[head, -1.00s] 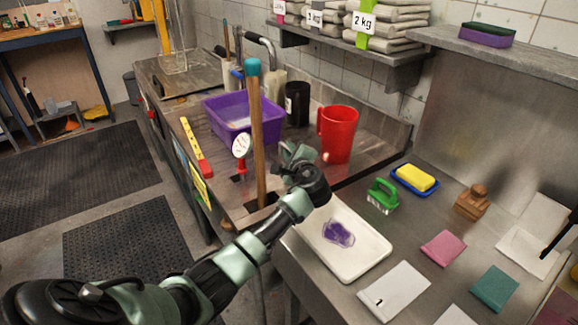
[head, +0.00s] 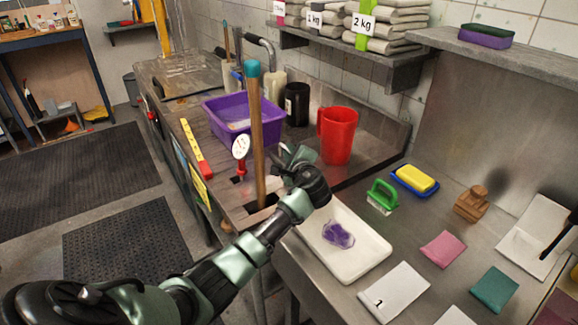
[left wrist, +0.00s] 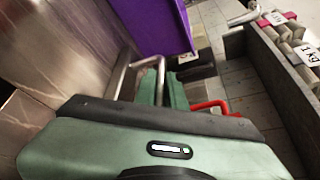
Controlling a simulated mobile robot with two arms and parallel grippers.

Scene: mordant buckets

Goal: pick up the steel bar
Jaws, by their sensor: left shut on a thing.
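The bar cannot be made out in the head view, where the gripper and wrist hide that spot. Whether the bar is clear of the bench cannot be told. My right gripper is not in view.
A purple tub (head: 221,108) is just behind the gripper, and the wooden pole (head: 257,140) with a teal top stands close on its left. A white tray (head: 369,262) and a green brush (head: 383,194) are to the right. A shelf (head: 392,73) juts from the wall.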

